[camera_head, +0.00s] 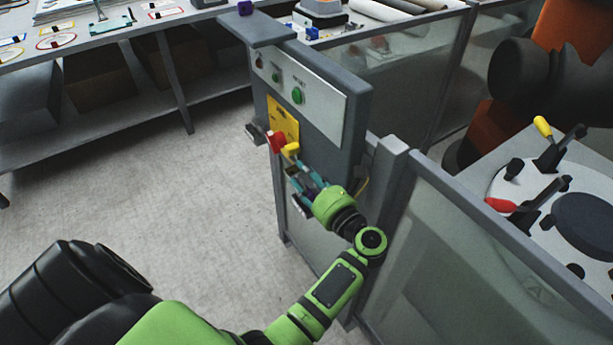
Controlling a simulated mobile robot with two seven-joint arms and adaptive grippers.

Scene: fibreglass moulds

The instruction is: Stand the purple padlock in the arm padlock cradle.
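A small purple block, which looks like the purple padlock (245,8), sits on the grey ledge at the top of the control post. It is too small for its shackle to show. I cannot make out the arm padlock cradle for certain. My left gripper (293,187) is in front of the post, well below the purple block and just under a red and yellow switch (287,146). Its fingers appear spread apart, with nothing visible between them. Whether it touches the switch is unclear. My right gripper is not in view.
The control post (342,148) carries a green button (297,96) and a yellow plate. Framed clear panels (470,260) run right of it. A workbench (100,35) stands at the back left, and a lever station (560,190) at right. The floor at left is clear.

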